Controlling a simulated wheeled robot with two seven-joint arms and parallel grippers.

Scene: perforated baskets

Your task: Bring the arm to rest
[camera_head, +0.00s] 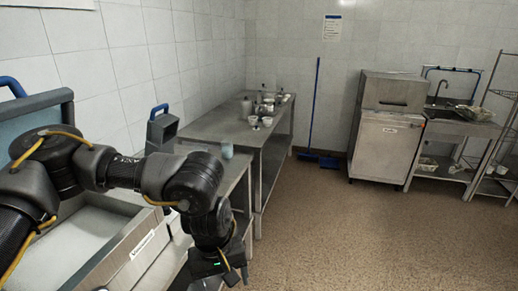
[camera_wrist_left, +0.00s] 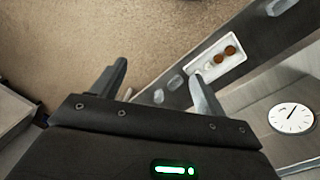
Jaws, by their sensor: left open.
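My left arm (camera_head: 120,172) comes in from the left in the head view, bent over a steel sink or machine. Its gripper (camera_head: 232,274) hangs low at the end of the arm, near the bottom of the picture. In the left wrist view the gripper (camera_wrist_left: 160,72) has its two dark fingers spread apart with nothing between them. Brown floor and the edge of a steel panel lie beyond the fingers. My right gripper is not in view.
A steel table (camera_head: 228,126) with cups stands along the left wall. A steel cabinet (camera_head: 385,148) and a sink unit (camera_head: 462,128) stand at the back right. The brown floor (camera_head: 350,225) is open. A control plate (camera_wrist_left: 219,58) and round dial (camera_wrist_left: 292,115) are near the gripper.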

